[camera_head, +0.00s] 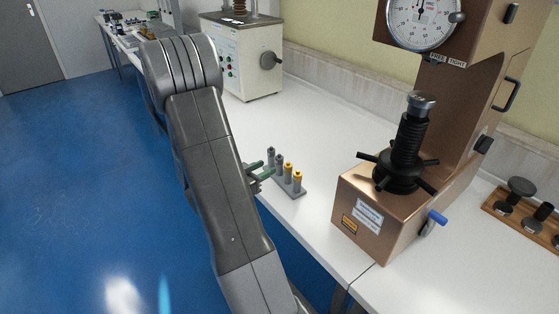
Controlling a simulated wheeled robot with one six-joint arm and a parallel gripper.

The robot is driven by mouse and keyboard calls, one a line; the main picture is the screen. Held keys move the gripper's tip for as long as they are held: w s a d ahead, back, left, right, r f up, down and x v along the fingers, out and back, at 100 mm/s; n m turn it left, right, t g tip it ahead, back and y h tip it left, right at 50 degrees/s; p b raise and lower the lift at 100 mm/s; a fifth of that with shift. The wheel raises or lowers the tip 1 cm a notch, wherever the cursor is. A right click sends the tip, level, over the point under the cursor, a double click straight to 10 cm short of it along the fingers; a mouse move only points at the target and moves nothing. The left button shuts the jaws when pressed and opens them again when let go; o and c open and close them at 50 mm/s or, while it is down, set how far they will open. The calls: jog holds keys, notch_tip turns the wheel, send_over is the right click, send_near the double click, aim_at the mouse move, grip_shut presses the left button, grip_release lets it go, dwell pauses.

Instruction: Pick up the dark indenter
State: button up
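A small grey holder (291,192) stands on the white table with a short row of indenters in it. Two dark grey indenters, one (271,155) at the far end and one (279,162) beside it, stand upright. Two yellow-topped indenters, one (288,170) and one (298,178), stand at the near end. My gripper (267,168) is at the left side of the holder, close to the dark indenters. Its greenish fingers look apart, with a gap between them. My arm hides the gripper's base, and I cannot tell whether a finger touches an indenter.
A copper-coloured hardness tester (372,214) with a dark spindle and handles stands to the right. A pale tester (245,60) stands farther back. A wooden tray (492,207) with dark parts lies at far right. The white table (310,130) is clear behind the holder.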

aim_at(277, 161)
jog(key=shift+r+x, duration=0.15)
jog(key=shift+x, duration=1.25)
jog(key=shift+r+x, duration=0.15)
jog(key=shift+x, duration=1.25)
jog(key=shift+c, duration=0.3)
jog(key=c, duration=0.7)
